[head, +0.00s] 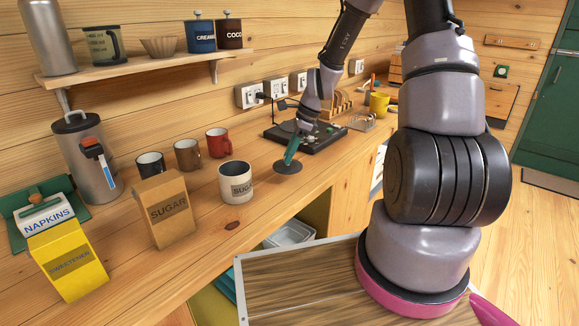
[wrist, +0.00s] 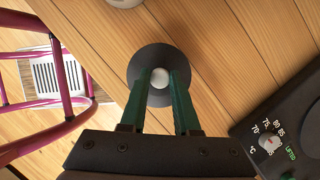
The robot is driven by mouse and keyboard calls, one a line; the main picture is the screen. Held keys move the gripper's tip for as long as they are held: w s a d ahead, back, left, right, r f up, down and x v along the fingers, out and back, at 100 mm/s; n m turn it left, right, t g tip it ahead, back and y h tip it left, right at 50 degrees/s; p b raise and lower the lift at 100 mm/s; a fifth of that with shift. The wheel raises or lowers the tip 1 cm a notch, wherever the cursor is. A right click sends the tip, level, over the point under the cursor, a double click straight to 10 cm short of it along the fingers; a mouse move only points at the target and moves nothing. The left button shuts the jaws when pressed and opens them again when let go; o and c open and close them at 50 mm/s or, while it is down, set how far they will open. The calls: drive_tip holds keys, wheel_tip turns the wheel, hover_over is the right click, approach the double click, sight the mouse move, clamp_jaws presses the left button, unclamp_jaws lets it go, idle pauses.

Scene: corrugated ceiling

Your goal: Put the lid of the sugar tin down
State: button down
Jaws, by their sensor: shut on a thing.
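The lid (head: 288,166) of the sugar tin is a dark round disc. It also shows in the wrist view (wrist: 139,62) with a pale knob (wrist: 159,78) at its centre. My gripper (head: 290,158) has its green fingers on either side of the knob and is shut on it; the fingers also show in the wrist view (wrist: 160,85). The lid is at or just above the wooden counter (head: 215,215); I cannot tell whether it touches. The sugar tin (head: 236,184), cream with a SUGAR label, stands upright to the left of the lid.
A black appliance (head: 304,138) with a dial is close behind and right of the lid. Mugs (head: 187,155), a SUGAR carton (head: 166,210), a yellow sweetener box (head: 68,262) and a metal dispenser (head: 88,150) stand left. The counter's front edge is near the lid.

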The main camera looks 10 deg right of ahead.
drive_tip(key=shift+f, duration=2)
drive_tip(key=shift+f, duration=0.15)
drive_tip(key=c, duration=0.6)
unclamp_jaws()
drive_tip(key=shift+c, duration=0.2)
drive_tip(key=w+v, duration=0.1)
drive_tip(key=v, duration=1.1)
drive_tip(key=s+r+n+t+h, duration=0.1)
drive_tip(key=s+r+n, duration=0.35)
drive_tip(key=r, duration=0.35)
drive_tip(key=s+r+n+t+h, duration=0.2)
drive_tip(key=s+r+n, duration=0.25)
drive_tip(key=r, duration=0.45)
drive_tip(key=s+r+n+t, duration=0.3)
drive_tip(key=s+r+n, duration=0.3)
drive_tip(key=s+r, duration=0.3)
drive_tip(key=s, duration=0.4)
drive_tip(key=shift+s+d+n, duration=0.2)
drive_tip(key=shift+s+n, duration=0.05)
drive_tip(key=shift+n, duration=0.15)
